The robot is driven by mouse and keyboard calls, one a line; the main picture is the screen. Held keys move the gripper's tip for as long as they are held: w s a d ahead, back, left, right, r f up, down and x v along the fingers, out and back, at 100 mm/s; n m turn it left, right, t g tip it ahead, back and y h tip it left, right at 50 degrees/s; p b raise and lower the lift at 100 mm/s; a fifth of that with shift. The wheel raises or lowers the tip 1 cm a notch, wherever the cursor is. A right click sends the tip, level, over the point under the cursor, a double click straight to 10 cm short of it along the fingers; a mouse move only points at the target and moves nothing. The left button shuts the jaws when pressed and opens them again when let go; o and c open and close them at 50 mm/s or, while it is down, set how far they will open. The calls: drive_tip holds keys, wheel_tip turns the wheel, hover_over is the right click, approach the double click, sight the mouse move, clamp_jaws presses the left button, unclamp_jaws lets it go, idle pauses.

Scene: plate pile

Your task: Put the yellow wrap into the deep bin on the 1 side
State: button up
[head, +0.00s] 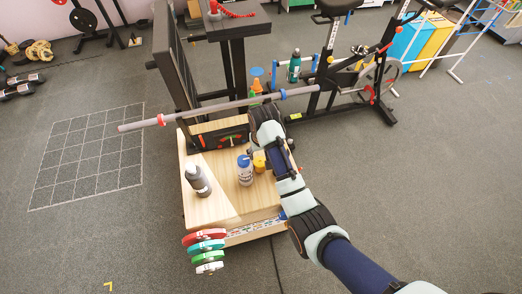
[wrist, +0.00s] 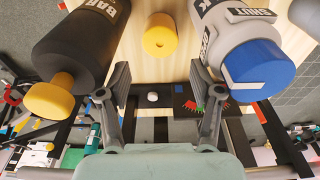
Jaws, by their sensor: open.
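The yellow wrap (wrist: 159,35), a short round roll with a hole in its middle, lies on the wooden top in the wrist view. In the head view, a yellow piece that looks like it (head: 259,162) shows partly behind my arm. My gripper (wrist: 158,82) is open and empty, its two fingers apart, with the wrap beyond the gap between them. My gripper's fingertips are hard to make out in the head view. A dark box-like piece (head: 219,139) with red and green parts stands at the top's far edge. I cannot tell whether it is the deep bin; no 1 mark is readable.
A white bottle with a blue cap (wrist: 237,45) stands close by on the right, and a black bottle with a yellow cap (wrist: 75,45) on the left. A barbell bar (head: 215,107) crosses behind; coloured plates (head: 207,250) hang in front.

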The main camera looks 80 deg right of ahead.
drive_tip(key=shift+a+r, duration=0.1)
drive_tip(key=shift+r, duration=0.4)
drive_tip(key=o, duration=0.4)
